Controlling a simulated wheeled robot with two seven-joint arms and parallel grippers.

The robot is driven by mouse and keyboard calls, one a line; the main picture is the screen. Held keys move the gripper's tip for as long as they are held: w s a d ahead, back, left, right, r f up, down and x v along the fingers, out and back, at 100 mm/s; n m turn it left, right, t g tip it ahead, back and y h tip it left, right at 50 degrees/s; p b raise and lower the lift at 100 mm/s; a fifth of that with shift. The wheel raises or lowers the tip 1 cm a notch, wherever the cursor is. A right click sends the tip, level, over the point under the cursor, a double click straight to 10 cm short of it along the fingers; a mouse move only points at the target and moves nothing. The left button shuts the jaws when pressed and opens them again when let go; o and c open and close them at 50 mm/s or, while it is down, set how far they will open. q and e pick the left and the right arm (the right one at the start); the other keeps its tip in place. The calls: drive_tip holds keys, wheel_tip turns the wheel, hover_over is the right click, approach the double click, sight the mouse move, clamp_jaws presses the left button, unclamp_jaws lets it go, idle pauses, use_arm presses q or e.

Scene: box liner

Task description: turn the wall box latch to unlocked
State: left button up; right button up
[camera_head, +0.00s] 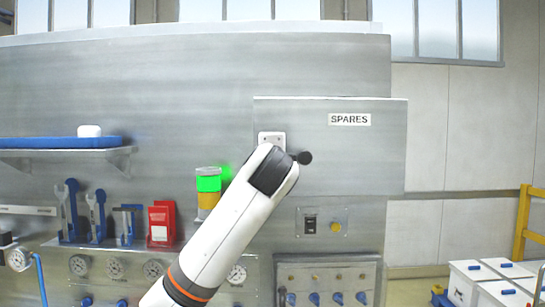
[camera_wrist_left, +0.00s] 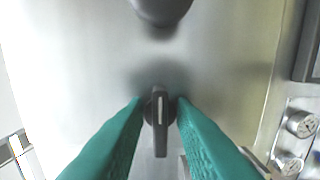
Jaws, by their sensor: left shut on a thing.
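The wall box (camera_head: 375,155) is a grey metal box with a SPARES label (camera_head: 349,119), at the right of the head view. The latch (camera_wrist_left: 160,122) is a small dark lever with a pale line along it, on the box face in the left wrist view. It points down in that picture. My left gripper (camera_wrist_left: 160,108) has teal fingers on either side of the latch and is shut on it. In the head view my left arm hides the latch and the fingers. My right gripper is not in view.
A dark round knob (camera_head: 304,158) sticks out to the right of my wrist. A knob also shows at the top of the left wrist view (camera_wrist_left: 161,10). A switch panel (camera_head: 322,222) lies below the box. A green-lit stack light (camera_head: 208,184) stands left of my arm.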

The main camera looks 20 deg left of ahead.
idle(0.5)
use_arm(q)
drive_tip(key=o, duration=0.7)
drive_tip(key=shift+c, duration=0.2)
drive_tip(key=b+v, duration=0.5)
drive_tip(key=v, duration=0.7)
drive_tip(key=shift+b, duration=0.35)
